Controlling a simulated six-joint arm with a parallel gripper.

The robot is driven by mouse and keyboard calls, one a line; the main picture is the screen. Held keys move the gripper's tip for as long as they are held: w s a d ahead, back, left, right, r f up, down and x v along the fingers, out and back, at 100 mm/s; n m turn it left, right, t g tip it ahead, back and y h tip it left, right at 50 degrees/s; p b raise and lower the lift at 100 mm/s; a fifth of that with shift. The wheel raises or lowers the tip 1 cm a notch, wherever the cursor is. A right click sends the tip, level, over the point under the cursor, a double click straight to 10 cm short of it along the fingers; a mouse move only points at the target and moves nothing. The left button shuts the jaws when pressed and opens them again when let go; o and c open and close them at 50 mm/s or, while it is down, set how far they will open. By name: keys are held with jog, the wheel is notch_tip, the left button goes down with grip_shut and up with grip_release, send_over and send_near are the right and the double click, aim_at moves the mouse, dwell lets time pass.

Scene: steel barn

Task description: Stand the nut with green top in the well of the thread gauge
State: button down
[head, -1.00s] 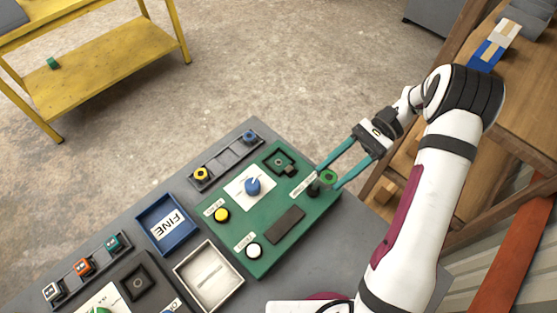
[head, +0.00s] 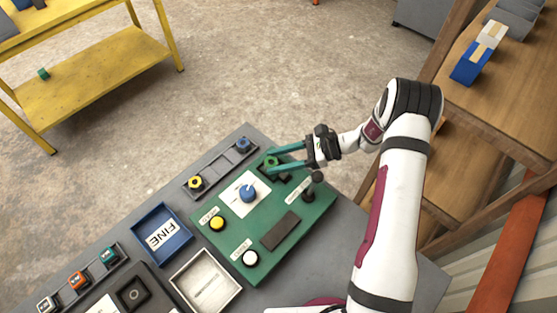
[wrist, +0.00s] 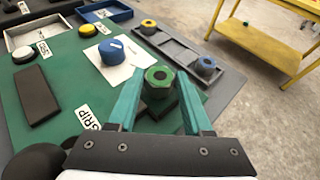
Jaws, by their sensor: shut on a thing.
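The nut with green top (wrist: 158,76) is between my gripper's teal fingers, with its top and central hole facing up in the wrist view. My gripper (head: 272,162) is shut on it at the far corner of the green panel. The dark square well (wrist: 158,108) shows partly below the nut in the wrist view; the nut and fingers hide the rest. I cannot tell whether the nut's bottom is above the well or inside it. The green panel (head: 228,238) carries the well, a blue knob (head: 247,193) on a white plate, and buttons.
A dark upright post (head: 316,180) stands on the panel near my gripper. A grey rack (head: 219,168) behind the panel holds a yellow-topped nut (head: 195,183) and a blue-topped nut (head: 243,145). A blue tray (head: 162,226) and a white tray (head: 205,280) lie left.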

jog(key=shift+f, duration=0.35)
jog(key=shift+c, duration=1.6)
grip_release()
jog(key=shift+f, duration=0.1)
jog(key=v, duration=1.2)
